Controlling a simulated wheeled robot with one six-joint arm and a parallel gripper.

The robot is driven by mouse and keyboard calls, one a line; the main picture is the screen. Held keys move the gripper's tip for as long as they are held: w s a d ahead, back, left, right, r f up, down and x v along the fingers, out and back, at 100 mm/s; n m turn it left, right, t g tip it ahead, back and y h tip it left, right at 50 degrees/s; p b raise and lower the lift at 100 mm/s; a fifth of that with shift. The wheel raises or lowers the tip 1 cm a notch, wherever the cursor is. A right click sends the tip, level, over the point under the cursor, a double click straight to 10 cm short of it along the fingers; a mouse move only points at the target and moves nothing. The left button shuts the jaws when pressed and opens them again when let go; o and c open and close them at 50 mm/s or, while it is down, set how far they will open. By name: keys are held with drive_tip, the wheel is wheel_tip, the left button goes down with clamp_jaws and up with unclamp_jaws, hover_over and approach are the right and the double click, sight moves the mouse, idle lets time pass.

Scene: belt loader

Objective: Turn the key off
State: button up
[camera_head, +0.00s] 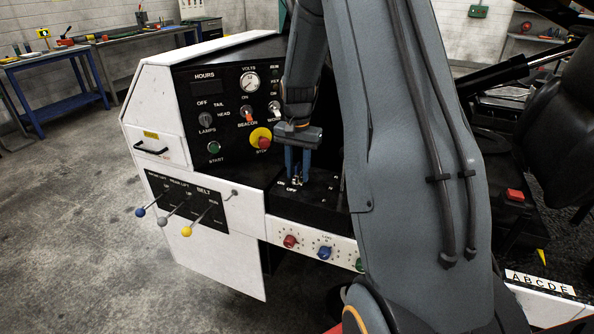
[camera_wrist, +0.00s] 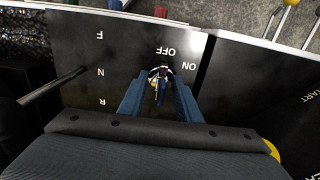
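The key switch (camera_head: 297,181) sits on a flat black panel of the loader, next to the white words ON and OFF. In the wrist view the small metallic key (camera_wrist: 158,80) shows between my fingers, with OFF just beyond it and ON to the right, both upside down. My gripper (camera_head: 297,168) points down over the key. In the wrist view its two blue fingers (camera_wrist: 160,84) stand on either side of the key with a gap between them. The key's exact turn is too small to tell.
The upright console left of my gripper carries a red stop button on yellow (camera_head: 262,139), a green start button (camera_head: 214,147) and a voltmeter (camera_head: 250,82). Levers with coloured knobs (camera_head: 187,231) stick out below. A thin lever (camera_wrist: 52,85) stands beside F, N, R.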

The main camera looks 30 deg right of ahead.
drive_tip(key=shift+w, duration=0.1)
drive_tip(key=shift+r, duration=0.55)
wheel_tip(320, 180, up, 7)
drive_tip(key=shift+f+b, duration=0.15)
drive_tip(key=shift+b, duration=0.85)
drive_tip(key=s+a+f+n, duration=0.2)
drive_tip(key=s+a+n, duration=0.3)
drive_tip(key=s+a, duration=0.4)
drive_tip(key=s+a+f+n+t, duration=0.1)
drive_tip(key=s+a+f+n, duration=0.1)
drive_tip(key=s+a+n, duration=0.3)
drive_tip(key=s+a, duration=0.4)
drive_tip(key=s, duration=0.4)
drive_tip(key=shift+f, duration=0.4)
